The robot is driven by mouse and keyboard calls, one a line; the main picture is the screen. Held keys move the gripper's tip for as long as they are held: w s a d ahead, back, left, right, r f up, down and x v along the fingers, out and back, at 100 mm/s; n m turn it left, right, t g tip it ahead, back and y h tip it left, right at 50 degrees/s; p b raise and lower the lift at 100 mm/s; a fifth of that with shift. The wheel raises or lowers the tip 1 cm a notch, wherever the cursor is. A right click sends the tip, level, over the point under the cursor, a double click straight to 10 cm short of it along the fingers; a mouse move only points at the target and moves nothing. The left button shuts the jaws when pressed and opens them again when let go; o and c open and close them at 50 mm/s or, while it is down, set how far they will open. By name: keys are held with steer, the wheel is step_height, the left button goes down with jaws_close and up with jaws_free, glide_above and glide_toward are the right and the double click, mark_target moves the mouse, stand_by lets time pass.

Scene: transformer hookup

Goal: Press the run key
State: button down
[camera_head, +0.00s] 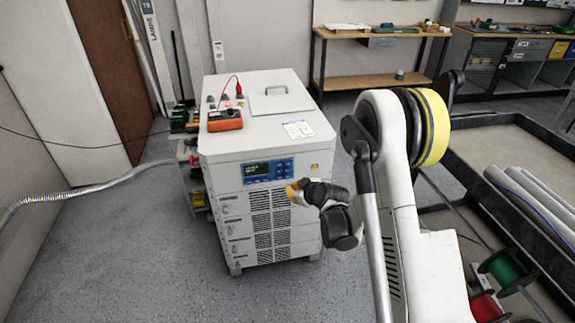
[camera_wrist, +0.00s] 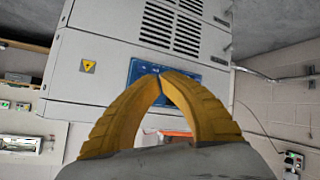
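The white cabinet (camera_head: 285,141) stands in the middle of the head view. Its blue control panel (camera_head: 282,169) is on the upper front, with a small lit display (camera_head: 257,169) at the left and small keys at the right. I cannot tell which key is the run key. My gripper (camera_head: 291,191) is in front of the cabinet, just below the panel's right end in the head view. In the wrist view, the yellow fingers (camera_wrist: 160,76) meet at their tips over the blue panel (camera_wrist: 141,68), with nothing held, and hide part of it. Contact cannot be told.
An orange meter (camera_head: 225,120) with a red lead lies on the cabinet top. A ribbed hose (camera_head: 85,188) runs along the left. A flat-topped crate edge and wire spools (camera_head: 506,270) are at the right. Floor in front of the cabinet is clear.

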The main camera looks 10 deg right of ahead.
glide_toward(283, 169)
steer(key=shift+s+f+x, duration=0.1)
steer(key=shift+f+x, duration=0.05)
steer(key=shift+x, duration=0.75)
steer(key=shift+s+f+x, duration=0.1)
steer(key=shift+x, duration=0.8)
steer(key=shift+s+f+x, duration=0.1)
steer(key=shift+f+x, duration=0.05)
steer(key=shift+x, duration=0.7)
steer(key=shift+w, duration=0.15)
steer(key=shift+w, duration=0.25)
steer(key=shift+w, duration=0.4)
steer(key=shift+s, duration=0.85)
steer(key=shift+s, duration=2.5)
stand_by(0.6)
